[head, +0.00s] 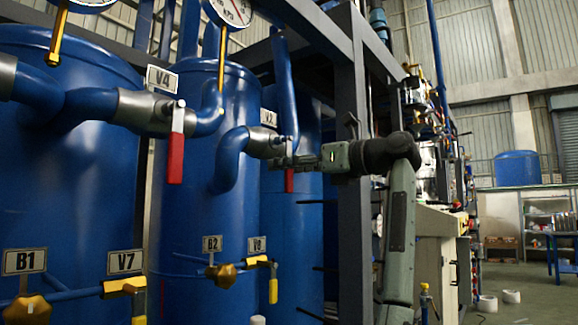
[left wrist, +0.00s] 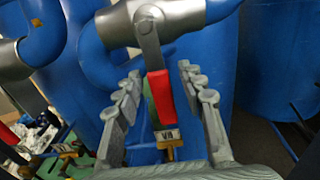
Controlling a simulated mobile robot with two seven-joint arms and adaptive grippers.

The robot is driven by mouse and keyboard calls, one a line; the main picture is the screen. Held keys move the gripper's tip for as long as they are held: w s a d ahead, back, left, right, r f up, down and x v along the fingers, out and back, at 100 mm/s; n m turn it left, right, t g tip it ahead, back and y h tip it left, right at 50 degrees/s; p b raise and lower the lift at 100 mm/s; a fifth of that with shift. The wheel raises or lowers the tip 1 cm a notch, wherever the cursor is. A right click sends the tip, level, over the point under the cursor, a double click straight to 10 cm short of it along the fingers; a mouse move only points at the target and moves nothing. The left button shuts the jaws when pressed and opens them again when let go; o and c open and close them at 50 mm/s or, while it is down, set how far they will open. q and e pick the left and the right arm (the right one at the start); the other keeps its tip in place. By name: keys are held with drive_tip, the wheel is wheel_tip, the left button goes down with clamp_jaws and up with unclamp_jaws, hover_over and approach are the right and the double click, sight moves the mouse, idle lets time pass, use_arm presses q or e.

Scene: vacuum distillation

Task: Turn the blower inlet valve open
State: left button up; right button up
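A valve with a grey metal body (head: 265,143) sits on a blue pipe, under a small label plate (head: 268,117) that is hard to read. Its red lever handle (head: 289,180) hangs straight down, partly hidden by my gripper. In the left wrist view the red handle (left wrist: 160,97) hangs below the grey valve body (left wrist: 150,20). My left gripper (head: 284,161) is at this valve. In the left wrist view its fingers (left wrist: 160,76) are open, one on each side of the handle, with gaps showing. No label names the blower inlet valve. My right gripper is not in view.
Another valve, V4, with a red handle (head: 176,145) hangs to the left. Large blue tanks (head: 75,165) stand behind the pipes. A dark steel post (head: 352,230) rises close to my left arm. Lower down are yellow-handled valves (head: 273,288). Open floor lies far right.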

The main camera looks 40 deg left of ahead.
use_arm(q)
clamp_jaws()
idle(0.3)
drive_tip(key=shift+d, duration=0.1)
